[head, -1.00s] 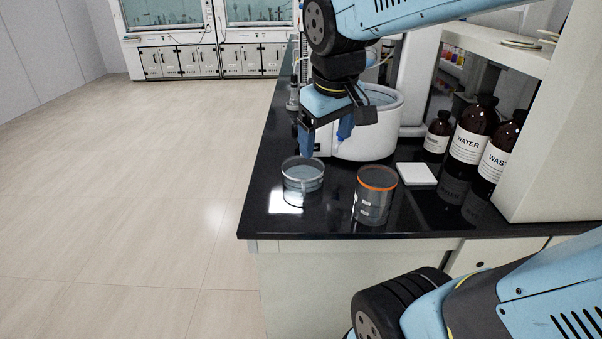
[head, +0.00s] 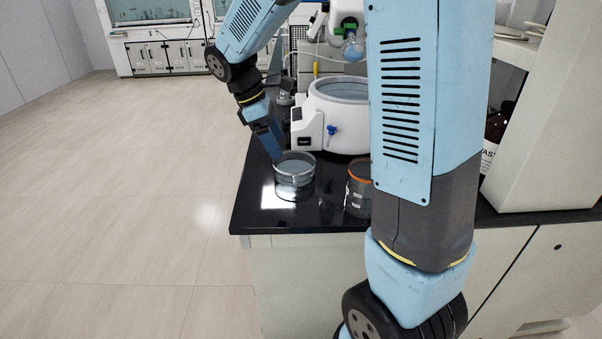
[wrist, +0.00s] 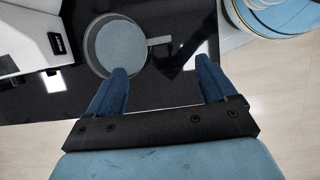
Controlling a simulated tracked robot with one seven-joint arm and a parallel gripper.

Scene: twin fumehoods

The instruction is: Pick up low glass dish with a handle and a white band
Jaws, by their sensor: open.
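The low glass dish (head: 294,178) with a pale band at its rim stands near the left front of the black bench. In the wrist view the dish (wrist: 118,44) is seen from above, with its handle pointing right. My gripper (head: 277,155) is at the back left of the dish in the head view. In the wrist view my gripper (wrist: 160,75) shows two blue fingers spread apart with nothing between them. The left fingertip overlaps the dish's near edge in that view, and the handle lies beyond the gap. I cannot tell whether a finger touches the dish.
A dark jar with an orange rim (head: 358,192) stands right of the dish, partly behind my arm. A white water bath (head: 335,115) stands behind them. The black bench top (head: 250,212) ends at the left and front, with open floor (head: 130,220) beyond.

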